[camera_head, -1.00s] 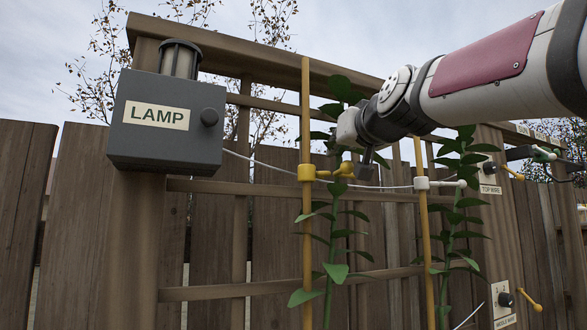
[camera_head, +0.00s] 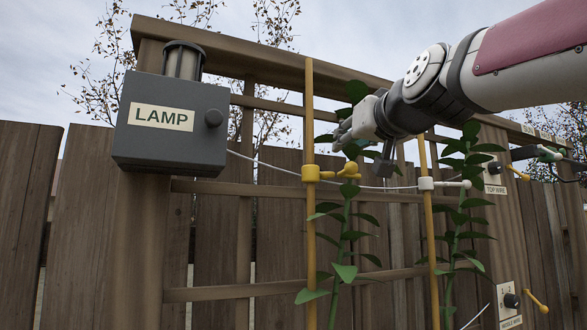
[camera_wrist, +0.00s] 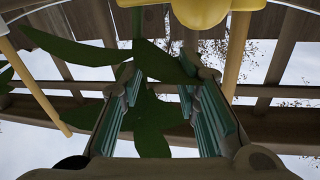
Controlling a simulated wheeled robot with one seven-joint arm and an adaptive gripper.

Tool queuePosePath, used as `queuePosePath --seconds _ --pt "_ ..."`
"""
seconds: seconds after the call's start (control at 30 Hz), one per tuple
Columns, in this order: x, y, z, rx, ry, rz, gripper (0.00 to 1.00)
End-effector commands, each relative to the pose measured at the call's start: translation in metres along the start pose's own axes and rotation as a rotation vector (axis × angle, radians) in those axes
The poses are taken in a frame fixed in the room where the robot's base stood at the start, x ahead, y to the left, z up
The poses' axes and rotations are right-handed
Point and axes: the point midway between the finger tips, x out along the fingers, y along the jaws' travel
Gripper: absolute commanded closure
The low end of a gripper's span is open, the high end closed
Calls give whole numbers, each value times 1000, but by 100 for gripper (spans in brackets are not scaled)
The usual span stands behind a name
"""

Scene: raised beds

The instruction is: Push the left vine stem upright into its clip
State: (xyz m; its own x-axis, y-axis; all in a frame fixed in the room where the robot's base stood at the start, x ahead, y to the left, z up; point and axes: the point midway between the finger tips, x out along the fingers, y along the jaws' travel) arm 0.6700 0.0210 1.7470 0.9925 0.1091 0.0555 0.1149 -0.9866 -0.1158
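The left vine stem (camera_head: 344,238) is thin and green and leans to the right going up, beside its yellow pole (camera_head: 309,240). The yellow clip (camera_head: 311,173) sits on that pole, with a yellow arm reaching right across the stem. My gripper (camera_head: 344,133) is just above the clip, among the stem's upper leaves. In the wrist view my gripper (camera_wrist: 160,95) has its two green-padded fingers well apart, with leaves (camera_wrist: 150,120) between and beyond them. The yellow clip (camera_wrist: 200,10) shows at the top edge. The stem's upper part is hidden; I cannot tell whether the fingers touch it.
A right vine (camera_head: 455,240) stands by a second pole (camera_head: 428,220) with a white clip (camera_head: 425,183). A wire (camera_head: 270,168) runs from the lamp box (camera_head: 168,124) past both poles. Wooden rails (camera_head: 240,290) and a fence stand close behind. Panels with yellow levers are at right.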

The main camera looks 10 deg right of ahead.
Motion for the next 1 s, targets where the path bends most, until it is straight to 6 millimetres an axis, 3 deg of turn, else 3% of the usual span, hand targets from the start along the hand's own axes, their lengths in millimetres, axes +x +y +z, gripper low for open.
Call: queuePosePath --seconds 0.2,0.4,1.0 --pt "-45 0 0 -1 1 0 70" --pt "-68 0 0 -1 0 0 70" --pt "-74 0 1 -1 -2 0 70"
